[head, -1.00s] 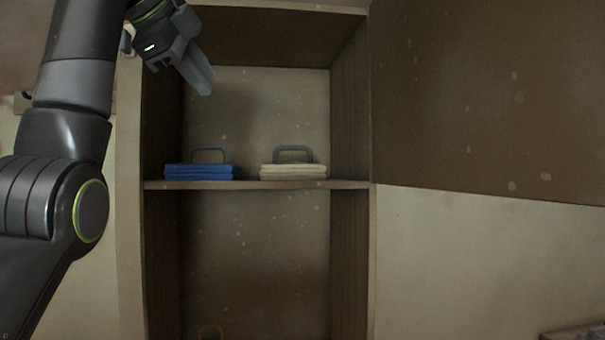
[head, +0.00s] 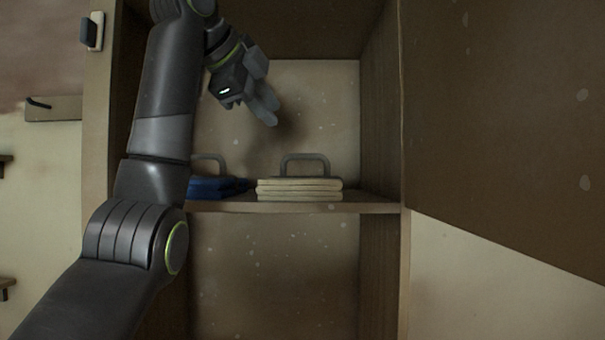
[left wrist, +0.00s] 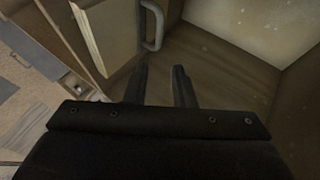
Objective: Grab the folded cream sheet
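The folded cream sheet (head: 300,188) lies flat on the cupboard shelf, with a grey loop handle (head: 305,158) standing up on it. In the left wrist view the cream sheet (left wrist: 106,33) is at the top left, with its handle (left wrist: 158,28) beside it. My left gripper (head: 268,112) is inside the cupboard, above the shelf and up and to the left of the cream sheet's handle. In the left wrist view its two fingers (left wrist: 159,88) are apart with nothing between them. My right gripper is not in view.
A folded blue sheet (head: 212,187) with a similar handle lies left of the cream one, partly hidden by my left arm. The shelf (head: 290,207) has bare room to the right. Cupboard side walls (head: 380,130) stand close. A large brown panel (head: 500,120) is at the right.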

